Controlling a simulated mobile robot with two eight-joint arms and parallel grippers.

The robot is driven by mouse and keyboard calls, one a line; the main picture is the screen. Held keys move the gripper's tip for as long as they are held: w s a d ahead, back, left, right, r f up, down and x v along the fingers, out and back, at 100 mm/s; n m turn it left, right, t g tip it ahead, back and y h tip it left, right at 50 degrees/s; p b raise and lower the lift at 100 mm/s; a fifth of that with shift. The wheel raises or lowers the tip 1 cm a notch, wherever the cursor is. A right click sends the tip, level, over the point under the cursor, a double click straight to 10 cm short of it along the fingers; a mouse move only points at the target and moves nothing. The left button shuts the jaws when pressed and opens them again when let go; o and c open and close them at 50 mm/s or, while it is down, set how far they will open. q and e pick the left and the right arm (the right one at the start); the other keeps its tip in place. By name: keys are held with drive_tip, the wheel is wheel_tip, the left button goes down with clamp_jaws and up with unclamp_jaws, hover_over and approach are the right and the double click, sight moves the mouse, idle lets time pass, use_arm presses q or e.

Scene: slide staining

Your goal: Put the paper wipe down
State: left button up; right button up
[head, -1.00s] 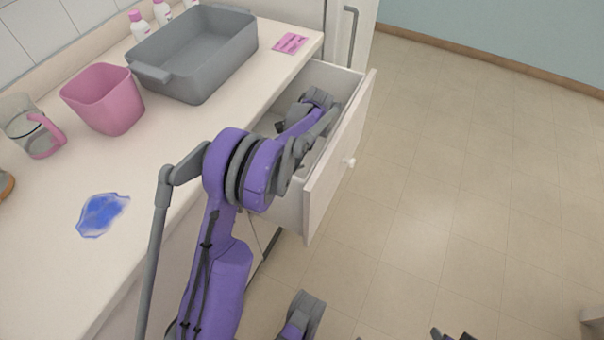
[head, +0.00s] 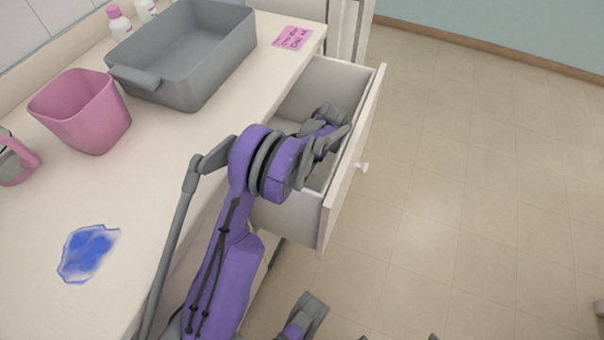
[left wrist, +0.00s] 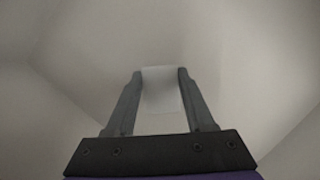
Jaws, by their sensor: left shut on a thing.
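The white paper wipe (left wrist: 160,92) hangs between the fingers of my left gripper (left wrist: 160,73) in the left wrist view. The gripper is shut on it. In the head view my left arm reaches over the counter edge into the open drawer (head: 348,170). Pale drawer surfaces surround the gripper in the wrist view. I cannot tell whether the wipe touches the drawer floor. My right gripper is not clearly seen in either view.
A blue spill (head: 88,251) lies on the counter (head: 140,215). A pink bin (head: 85,115), a grey tub (head: 180,85), a pink-handled jug (head: 14,162), pink-capped bottles (head: 120,22) and a pink card (head: 293,37) stand or lie there. The floor right of the drawer is clear.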

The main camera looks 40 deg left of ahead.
use_arm(q)
wheel_tip(320, 180, down, 2)
drive_tip(key=shift+f, duration=0.15)
